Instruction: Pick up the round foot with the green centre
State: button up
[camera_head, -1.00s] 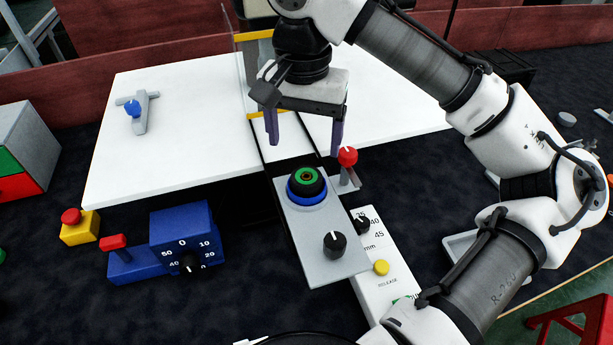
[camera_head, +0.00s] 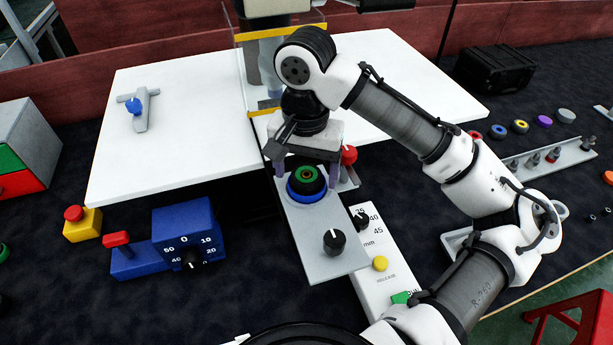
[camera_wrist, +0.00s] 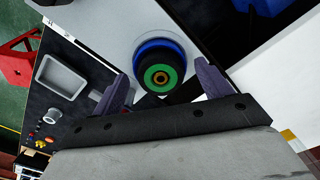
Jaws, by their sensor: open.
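The round foot with the green centre (camera_head: 306,175) is black with a green ring around a small brownish middle. It sits on a blue ring (camera_head: 307,195) on a grey plate (camera_head: 309,236). In the wrist view the foot (camera_wrist: 161,78) shows between the two purple fingers. My gripper (camera_head: 306,180) is open, its fingers pointing down on either side of the foot. In the wrist view my gripper (camera_wrist: 165,88) has a gap between each finger and the foot. How low the fingertips reach is hard to tell.
A red knob (camera_head: 349,155) stands close right of my gripper. A black knob (camera_head: 334,241) is on the plate's near end. A white panel with a yellow button (camera_head: 380,263) lies right of the plate. A blue dial box (camera_head: 186,232) stands left. The white table (camera_head: 170,160) is behind.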

jog(key=c, duration=1.1)
